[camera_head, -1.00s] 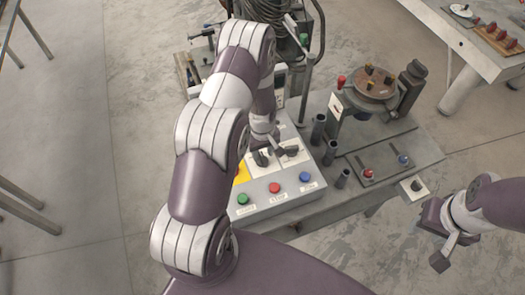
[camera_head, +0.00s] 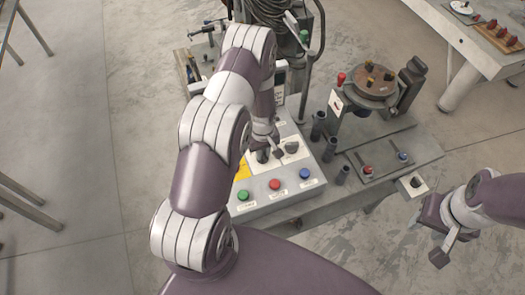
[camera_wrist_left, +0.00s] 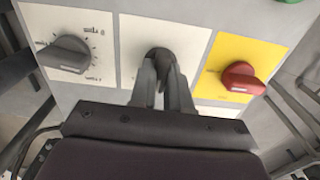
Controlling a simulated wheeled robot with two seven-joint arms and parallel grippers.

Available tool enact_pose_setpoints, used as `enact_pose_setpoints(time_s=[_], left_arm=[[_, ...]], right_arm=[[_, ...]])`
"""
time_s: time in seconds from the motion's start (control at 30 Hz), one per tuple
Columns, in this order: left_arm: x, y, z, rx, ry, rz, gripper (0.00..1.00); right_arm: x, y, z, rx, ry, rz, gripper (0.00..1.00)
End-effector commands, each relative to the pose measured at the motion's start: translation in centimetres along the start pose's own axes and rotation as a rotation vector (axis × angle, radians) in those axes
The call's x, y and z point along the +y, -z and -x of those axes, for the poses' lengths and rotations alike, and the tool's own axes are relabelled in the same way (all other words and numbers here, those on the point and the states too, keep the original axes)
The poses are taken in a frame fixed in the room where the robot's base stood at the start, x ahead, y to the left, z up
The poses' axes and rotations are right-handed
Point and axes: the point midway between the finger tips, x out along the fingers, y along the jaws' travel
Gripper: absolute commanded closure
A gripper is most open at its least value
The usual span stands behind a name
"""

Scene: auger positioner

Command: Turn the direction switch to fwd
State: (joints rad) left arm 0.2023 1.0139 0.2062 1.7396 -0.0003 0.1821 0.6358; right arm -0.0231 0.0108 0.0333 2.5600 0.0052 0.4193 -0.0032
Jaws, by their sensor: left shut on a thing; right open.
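The control box (camera_head: 256,211) stands below my left arm, with knobs on its top face. In the left wrist view, a dark rotary switch (camera_wrist_left: 161,53) sits on the middle white plate (camera_wrist_left: 136,28). I take it for the direction switch, but its label is not readable. My left gripper (camera_wrist_left: 163,75) is shut on this switch, and its fingers hide part of the knob. In the head view the left gripper (camera_head: 269,148) is partly hidden by the arm. My right gripper (camera_head: 428,240) is open and empty at the lower right, away from the box.
A dark dial knob (camera_wrist_left: 64,54) with a scale and a red knob (camera_wrist_left: 243,78) on a yellow plate flank the switch. Green (camera_head: 243,195), red (camera_head: 274,184) and blue (camera_head: 304,173) buttons line the box front. A round positioner table (camera_head: 372,84) stands to the right.

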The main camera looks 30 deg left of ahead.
Motion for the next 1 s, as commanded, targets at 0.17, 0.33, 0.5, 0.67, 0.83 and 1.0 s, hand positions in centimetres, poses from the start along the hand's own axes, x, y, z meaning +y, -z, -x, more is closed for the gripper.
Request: enact_pose_setpoints(time_s=[0.17,0.33,0.5,0.67,0.83,1.0], left_arm=[[0.1,0.1,-0.1,0.002,-0.001,-0.083,1.0],[0.0,0.0,-0.2,0.001,0.0,-0.214,1.0],[0.1,0.1,-0.1,0.002,-0.001,-0.362,1.0],[0.0,0.1,-0.1,0.001,-0.001,-0.493,1.0],[0.1,0.1,0.0,0.002,-0.001,-0.61,1.0],[0.1,0.1,0.0,0.002,-0.001,-0.696,1.0]], right_arm=[[0.0,-0.1,-0.7,0.0,0.0,0.0,0.57],[0.0,-0.2,-1.5,0.0,0.0,0.0,0.57],[0.0,-0.3,-2.2,0.0,0.0,0.0,0.57],[0.0,-0.3,-2.8,0.0,0.0,0.0,0.57],[0.0,-0.4,-3.2,0.0,0.0,0.0,0.57],[0.0,-0.4,-3.5,0.0,0.0,0.0,0.57]])
